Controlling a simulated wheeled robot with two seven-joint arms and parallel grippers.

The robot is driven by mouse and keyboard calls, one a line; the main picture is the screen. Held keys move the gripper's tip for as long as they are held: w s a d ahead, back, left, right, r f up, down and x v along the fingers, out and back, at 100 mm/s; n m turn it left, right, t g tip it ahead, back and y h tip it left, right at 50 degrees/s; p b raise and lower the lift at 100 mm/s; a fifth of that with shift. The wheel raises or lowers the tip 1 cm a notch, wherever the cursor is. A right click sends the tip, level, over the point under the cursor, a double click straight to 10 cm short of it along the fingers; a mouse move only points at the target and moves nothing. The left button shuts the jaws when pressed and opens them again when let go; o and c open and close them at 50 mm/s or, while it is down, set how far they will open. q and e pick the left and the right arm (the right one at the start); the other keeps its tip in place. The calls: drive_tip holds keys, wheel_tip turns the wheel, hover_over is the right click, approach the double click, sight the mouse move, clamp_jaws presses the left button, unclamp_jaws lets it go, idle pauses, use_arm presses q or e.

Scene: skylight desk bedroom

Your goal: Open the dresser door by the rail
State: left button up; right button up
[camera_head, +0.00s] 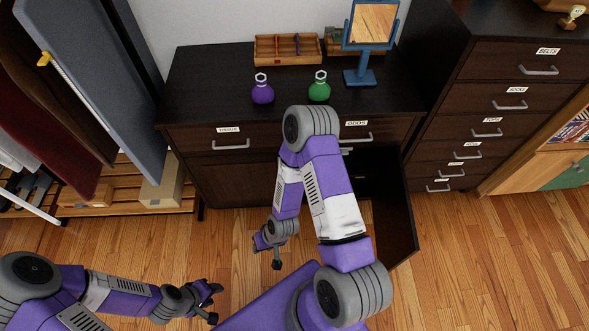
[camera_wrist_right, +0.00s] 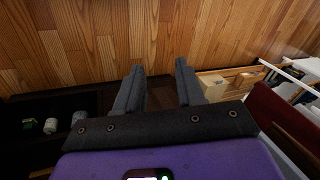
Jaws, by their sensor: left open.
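The dark dresser (camera_head: 235,185) stands ahead, with a shut panel at its lower left. Its right door (camera_head: 397,212) stands swung out, with the dark inside showing beside it; its rail is not visible. My right arm crosses in front of the dresser. My right gripper (camera_head: 268,250) hangs low in front of the shut panel, left of the open door. In the right wrist view its fingers (camera_wrist_right: 160,72) are apart with nothing between them, over a dark panel. My left gripper (camera_head: 207,297) is open and empty over the floor at lower left.
A purple flask (camera_head: 262,90), a green flask (camera_head: 319,88), a mirror (camera_head: 371,30) and a wooden tray (camera_head: 288,50) stand on the dresser. Cans (camera_wrist_right: 65,121) show inside it. A drawer chest (camera_head: 510,98) stands right, hanging clothes (camera_head: 40,135) left. Floor (camera_head: 470,265) is clear at right.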

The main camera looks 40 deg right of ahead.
drive_tip(key=w+d+f+m+t+h+b, duration=0.1)
drive_tip(key=w+d+f+t+h+b, duration=0.15)
drive_tip(key=w+d+f+t, duration=0.45)
drive_tip(key=w+d+f+t+h+b, duration=0.2)
drive_tip(key=w+d+f+t+h, duration=0.3)
drive_tip(key=w+d, duration=0.55)
drive_tip(key=w+d+t+h+b, duration=0.2)
drive_tip(key=w+d+t+b, duration=0.1)
drive_tip(key=w+d, duration=0.3)
drive_tip(key=shift+w+r+b, duration=0.15)
drive_tip(key=shift+w+b, duration=0.3)
drive_tip(key=shift+w, duration=0.6)
drive_tip(key=shift+c, duration=0.2)
clamp_jaws()
